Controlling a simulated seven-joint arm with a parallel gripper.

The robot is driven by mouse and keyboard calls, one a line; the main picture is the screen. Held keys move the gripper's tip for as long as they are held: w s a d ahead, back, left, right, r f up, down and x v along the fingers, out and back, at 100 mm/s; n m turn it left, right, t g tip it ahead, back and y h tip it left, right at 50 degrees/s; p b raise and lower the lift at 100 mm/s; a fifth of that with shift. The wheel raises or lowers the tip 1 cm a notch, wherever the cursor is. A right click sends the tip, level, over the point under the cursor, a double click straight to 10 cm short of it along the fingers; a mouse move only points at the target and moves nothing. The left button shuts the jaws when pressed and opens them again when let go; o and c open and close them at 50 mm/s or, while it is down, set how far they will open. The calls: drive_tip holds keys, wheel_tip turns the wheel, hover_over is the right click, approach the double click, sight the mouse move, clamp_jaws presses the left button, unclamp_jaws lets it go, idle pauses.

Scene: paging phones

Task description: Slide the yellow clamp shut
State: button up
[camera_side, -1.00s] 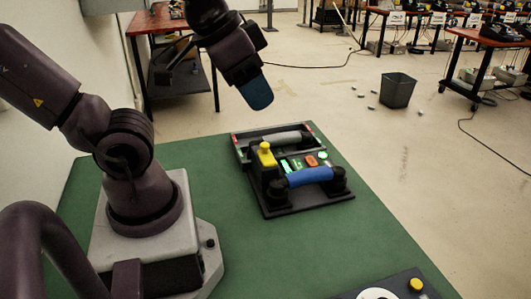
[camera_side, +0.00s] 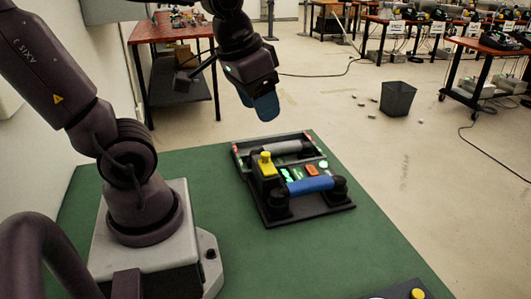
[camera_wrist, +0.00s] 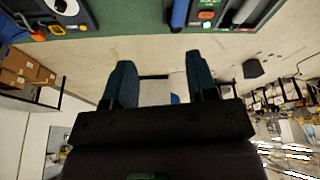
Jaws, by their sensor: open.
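The yellow clamp (camera_side: 266,162) stands on a black block at the left end of the black phone unit (camera_side: 318,212), which lies on the green table. I cannot tell from here how far the clamp is slid. My gripper (camera_side: 265,110) hangs in the air above and behind the unit, apart from the clamp. Its two blue fingers are spread with nothing between them in the wrist view (camera_wrist: 160,72). The clamp does not show clearly in the wrist view, where only part of the unit (camera_wrist: 245,14) shows at the top edge.
A blue handle (camera_side: 310,185) and a grey handle (camera_side: 288,147) lie across the unit, with lit buttons between them. A panel with a yellow knob (camera_side: 417,293) sits at the table's front edge. The green table (camera_side: 365,240) is clear around the unit. A bin (camera_side: 397,98) stands on the floor.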

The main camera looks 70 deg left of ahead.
sight(265, 153)
drive_tip(key=w+a+f+n+g, duration=0.2)
drive_tip(key=w+a+f+n, duration=0.15)
drive_tip(key=a, duration=0.45)
drive_tip(key=w+a+f+n+g, duration=0.2)
drive_tip(key=w+a+f+n, duration=0.15)
drive_tip(key=a, duration=0.45)
drive_tip(key=shift+h, duration=0.3)
drive_tip(key=f, duration=0.9)
drive_tip(key=s+f, duration=0.1)
drive_tip(key=f, duration=0.3)
drive_tip(key=shift+f, duration=0.3)
drive_tip(key=shift+c, duration=0.4)
